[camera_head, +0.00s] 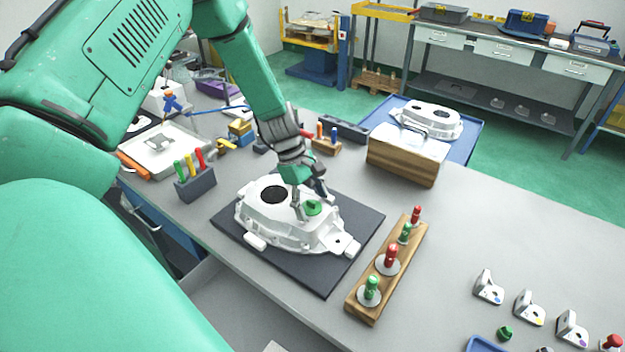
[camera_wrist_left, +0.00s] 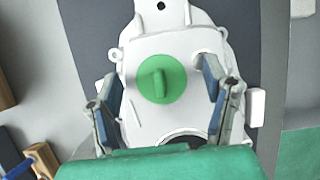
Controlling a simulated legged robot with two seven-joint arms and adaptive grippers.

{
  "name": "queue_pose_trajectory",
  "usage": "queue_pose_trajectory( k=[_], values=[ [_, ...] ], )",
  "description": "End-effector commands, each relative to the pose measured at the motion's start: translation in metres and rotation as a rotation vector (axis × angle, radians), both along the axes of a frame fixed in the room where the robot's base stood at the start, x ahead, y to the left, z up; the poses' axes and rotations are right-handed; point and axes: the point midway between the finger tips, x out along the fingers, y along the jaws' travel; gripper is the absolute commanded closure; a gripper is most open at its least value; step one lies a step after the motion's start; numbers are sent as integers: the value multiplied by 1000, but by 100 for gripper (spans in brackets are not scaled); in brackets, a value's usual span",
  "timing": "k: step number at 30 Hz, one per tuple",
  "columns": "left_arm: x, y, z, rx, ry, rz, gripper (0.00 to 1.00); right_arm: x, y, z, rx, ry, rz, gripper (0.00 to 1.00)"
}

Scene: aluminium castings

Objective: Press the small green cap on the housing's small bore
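The white cast housing (camera_head: 285,232) lies on a dark mat (camera_head: 322,277) on the grey bench. It fills the middle of the left wrist view (camera_wrist_left: 140,55). A round green cap (camera_head: 314,208) with a raised grip bar sits over the housing's small bore; it also shows in the left wrist view (camera_wrist_left: 176,85). I cannot tell how deep it is seated. The large bore (camera_head: 273,195) is open and dark. My left gripper (camera_head: 311,198) is over the housing with its fingers spread on both sides of the cap, apparently clear of it. My right gripper is out of view.
A wooden rack (camera_head: 360,303) with red- and green-handled plugs stands right of the mat. Another green cap (camera_head: 505,333) lies at the front right, near several white brackets (camera_head: 489,288). A dark holder (camera_head: 195,184) with coloured handles stands left; a wooden-fronted box (camera_head: 403,162) stands behind.

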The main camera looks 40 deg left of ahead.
Motion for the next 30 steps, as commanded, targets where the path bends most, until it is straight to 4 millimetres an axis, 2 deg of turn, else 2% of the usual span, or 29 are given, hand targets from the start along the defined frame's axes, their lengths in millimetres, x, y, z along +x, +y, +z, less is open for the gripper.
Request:
queue_pose_trajectory(
  k=[8, 11, 21, 25, 30],
  values=[
    [0, 3, 7, 1, -2, 0, 32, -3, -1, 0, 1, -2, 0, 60],
    [0, 8, 21, 0, -4, -1, 32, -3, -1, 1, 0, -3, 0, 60],
    [-4, 36, 85, 0, -2, 0, 32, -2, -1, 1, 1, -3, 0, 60],
    [-5, 43, 100, 1, -1, -1, 32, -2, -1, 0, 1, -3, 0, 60],
    [-6, 47, 108, 0, 1, 1, 32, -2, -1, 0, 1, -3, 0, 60]
  ],
)
